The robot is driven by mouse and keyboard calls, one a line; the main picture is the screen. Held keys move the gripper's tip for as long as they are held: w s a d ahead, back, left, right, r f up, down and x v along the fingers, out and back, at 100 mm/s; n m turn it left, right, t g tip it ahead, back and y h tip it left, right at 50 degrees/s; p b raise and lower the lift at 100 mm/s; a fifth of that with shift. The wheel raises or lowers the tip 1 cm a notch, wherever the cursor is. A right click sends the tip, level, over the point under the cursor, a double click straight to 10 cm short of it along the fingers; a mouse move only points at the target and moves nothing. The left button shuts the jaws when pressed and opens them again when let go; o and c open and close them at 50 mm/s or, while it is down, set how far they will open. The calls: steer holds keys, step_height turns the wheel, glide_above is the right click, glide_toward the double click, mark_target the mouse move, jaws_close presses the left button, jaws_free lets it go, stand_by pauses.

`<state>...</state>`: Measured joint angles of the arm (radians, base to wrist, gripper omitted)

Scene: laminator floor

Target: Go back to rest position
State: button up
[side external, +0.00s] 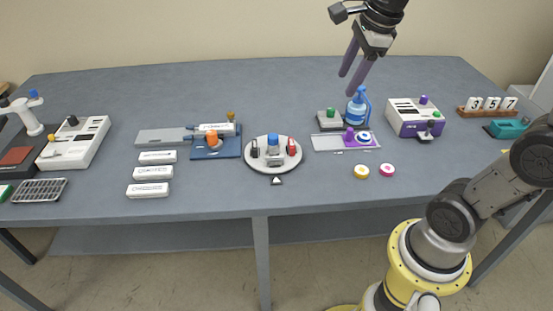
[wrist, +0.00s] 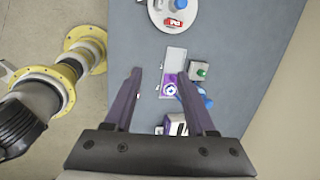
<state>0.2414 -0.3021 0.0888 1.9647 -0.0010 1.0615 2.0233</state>
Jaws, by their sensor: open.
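My gripper (side external: 357,68) has two dark purple fingers, spread apart with nothing between them. In the side external view it hangs above the back right part of the table, over and near a blue bottle (side external: 357,107). In the wrist view the open fingers (wrist: 160,85) point out over the table, with a pale plate carrying a purple piece (wrist: 173,70) between and beyond them. The fingers look clear of the table objects.
The grey table (side external: 300,85) holds a round white plate (side external: 258,165), a purple-and-white machine (side external: 415,118), a number stand (side external: 487,106), white blocks (side external: 152,173) and a white device (side external: 75,143) at left. The table's back middle is clear.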

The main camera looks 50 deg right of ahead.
steer(key=s+a+f+n, duration=0.2)
steer(key=s+n, duration=0.2)
steer(key=n, duration=0.4)
steer(key=s+a+f+n+t, duration=0.1)
steer(key=s+n, duration=0.3)
steer(key=n, duration=0.5)
steer(key=s+a+f+n+t+y, duration=0.1)
steer(key=s+a+f+n, duration=0.2)
steer(key=n, duration=0.6)
steer(key=shift+s+a, duration=0.55)
steer(key=shift+s, duration=0.1)
steer(key=shift+r, duration=0.1)
stand_by(0.3)
